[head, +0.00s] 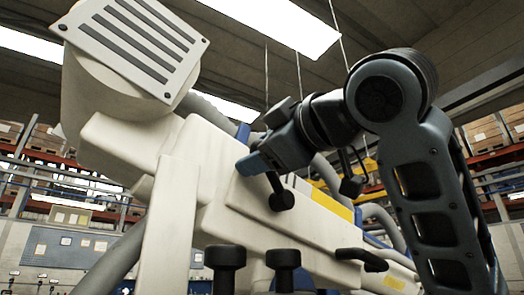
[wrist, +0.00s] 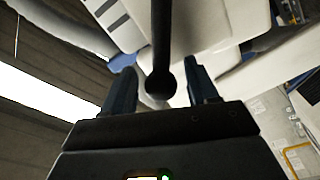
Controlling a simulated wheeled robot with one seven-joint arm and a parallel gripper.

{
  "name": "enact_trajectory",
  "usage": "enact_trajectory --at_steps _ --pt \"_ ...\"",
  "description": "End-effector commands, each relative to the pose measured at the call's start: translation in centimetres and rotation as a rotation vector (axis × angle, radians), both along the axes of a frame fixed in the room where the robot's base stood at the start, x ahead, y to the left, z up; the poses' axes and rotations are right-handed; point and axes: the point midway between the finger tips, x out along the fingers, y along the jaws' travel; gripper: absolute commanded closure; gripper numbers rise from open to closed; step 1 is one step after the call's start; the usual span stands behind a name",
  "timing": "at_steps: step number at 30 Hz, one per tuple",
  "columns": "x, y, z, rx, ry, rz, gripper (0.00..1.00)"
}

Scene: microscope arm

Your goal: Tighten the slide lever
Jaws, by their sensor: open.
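My gripper (head: 255,162) is open beside the white microscope arm, its blue-grey fingers pointing left in the head view. In the wrist view my gripper (wrist: 160,92) has one finger on each side of a black lever (wrist: 161,40). The lever's round end lies between the fingers, with a gap visible on both sides. In the head view a black ball-ended lever (head: 281,200) hangs just below my gripper, its upper part hidden behind it. A second ball-ended lever (head: 351,185) hangs further right, under my wrist. I cannot tell for certain which of them the wrist view shows.
The white microscope arm (head: 180,220) fills the middle, with a slotted panel (head: 135,45) at upper left. Two black knobs stand in front at the bottom, the left knob (head: 225,258) and right knob (head: 284,260). A black handle (head: 362,258) juts out at lower right.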

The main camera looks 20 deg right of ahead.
Motion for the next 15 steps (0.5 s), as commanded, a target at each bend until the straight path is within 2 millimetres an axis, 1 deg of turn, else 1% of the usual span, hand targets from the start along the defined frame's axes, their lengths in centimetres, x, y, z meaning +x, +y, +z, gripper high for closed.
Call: enact_trajectory --at_steps 4,12,15 --pt "-1.3 -0.3 -0.2 0.000 -0.004 0.001 0.41" --pt "-5.6 -1.4 -0.7 -0.001 -0.005 0.000 0.41" --pt "-6.6 -1.7 -0.7 0.000 -0.001 0.000 0.41"
